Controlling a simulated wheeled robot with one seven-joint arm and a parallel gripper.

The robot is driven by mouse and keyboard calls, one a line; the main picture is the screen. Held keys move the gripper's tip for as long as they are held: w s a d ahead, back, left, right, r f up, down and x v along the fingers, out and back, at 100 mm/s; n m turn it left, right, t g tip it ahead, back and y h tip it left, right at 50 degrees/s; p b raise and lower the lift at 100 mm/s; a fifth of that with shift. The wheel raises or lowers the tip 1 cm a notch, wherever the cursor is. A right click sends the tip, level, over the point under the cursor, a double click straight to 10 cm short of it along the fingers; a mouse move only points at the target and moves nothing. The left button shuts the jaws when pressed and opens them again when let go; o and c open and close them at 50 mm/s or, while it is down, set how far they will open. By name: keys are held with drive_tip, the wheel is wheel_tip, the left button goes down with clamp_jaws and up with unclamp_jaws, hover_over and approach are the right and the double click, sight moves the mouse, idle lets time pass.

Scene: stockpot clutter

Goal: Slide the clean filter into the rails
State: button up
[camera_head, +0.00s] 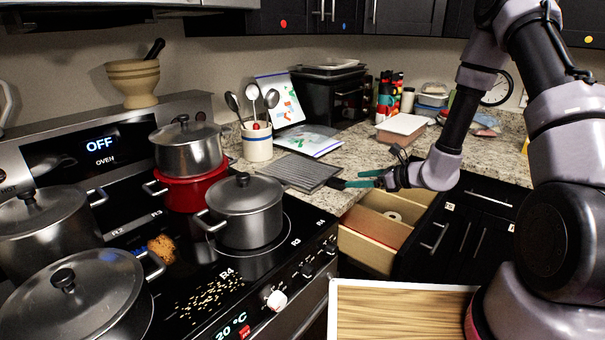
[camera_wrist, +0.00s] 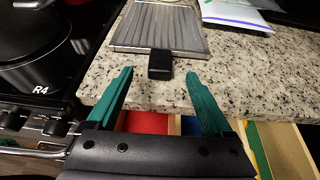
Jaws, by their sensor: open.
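The filter (camera_head: 297,171) is a flat grey ribbed metal panel lying on the granite counter, right of the stove. It also shows at the top of the wrist view (camera_wrist: 165,28), where its black tab (camera_wrist: 160,64) points toward me near the counter's front edge. My gripper (camera_head: 366,179) is open and empty, with green fingers, just right of the filter in the head view. In the wrist view my gripper (camera_wrist: 158,74) has one finger on each side of the tab's line, both apart from it. I cannot make out any rails.
A grey pot (camera_head: 246,210) stands on the stove left of the filter. A utensil crock (camera_head: 257,142) and a plastic bag (camera_head: 307,139) are behind it. An open drawer (camera_head: 377,232) sits below my gripper. A wooden board (camera_head: 400,310) is at the front.

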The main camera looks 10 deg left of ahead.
sight(340, 181)
drive_tip(key=x, duration=0.8)
drive_tip(key=shift+w+f, duration=0.1)
drive_tip(key=shift+f, duration=0.05)
clamp_jaws()
